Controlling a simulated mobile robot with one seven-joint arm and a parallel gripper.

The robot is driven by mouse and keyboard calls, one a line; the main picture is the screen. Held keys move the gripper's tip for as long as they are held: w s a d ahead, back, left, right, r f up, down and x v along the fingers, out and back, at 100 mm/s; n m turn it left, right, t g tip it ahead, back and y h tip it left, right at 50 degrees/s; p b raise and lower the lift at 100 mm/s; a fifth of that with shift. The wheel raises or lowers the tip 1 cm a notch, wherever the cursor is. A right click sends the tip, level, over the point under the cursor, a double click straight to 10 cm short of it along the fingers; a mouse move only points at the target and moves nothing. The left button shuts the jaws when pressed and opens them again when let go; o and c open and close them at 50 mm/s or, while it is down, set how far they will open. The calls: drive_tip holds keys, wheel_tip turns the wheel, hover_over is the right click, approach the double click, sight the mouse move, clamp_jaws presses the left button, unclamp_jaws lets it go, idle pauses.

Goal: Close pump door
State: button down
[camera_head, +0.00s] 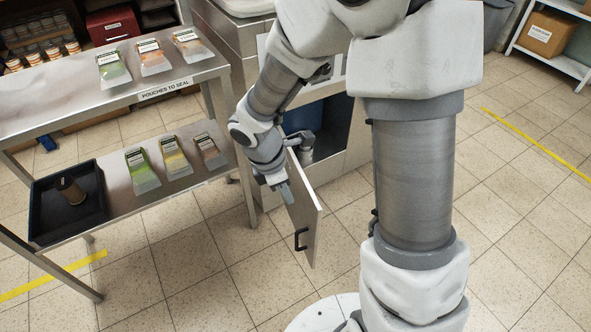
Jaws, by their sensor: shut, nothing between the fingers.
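The pump door (306,217) is a light grey panel with a black handle (301,239) near its lower front corner. It stands swung open, out from the cabinet (352,146). The dark opening behind it shows a blue thing (303,118) and a pale fitting (305,151), partly hidden by my arm. My gripper (287,193) points down at the upper left side of the door, above the handle. It is shut and empty. I cannot tell whether it touches the panel.
A steel two-level table (60,105) with several pouches stands left, close to the door. A black tray (40,225) is on its lower shelf. Tiled floor (230,290) in front of the door is clear. A shelf (553,62) with a cardboard box (548,35) stands far right.

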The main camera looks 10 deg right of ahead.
drive_tip(key=w+d+f+b, duration=0.1)
drive_tip(key=d+f+b, duration=0.4)
drive_tip(key=f, duration=0.5)
drive_tip(key=shift+d+f, duration=0.35)
drive_tip(key=shift+d, duration=0.15)
drive_tip(key=shift+d, duration=0.1)
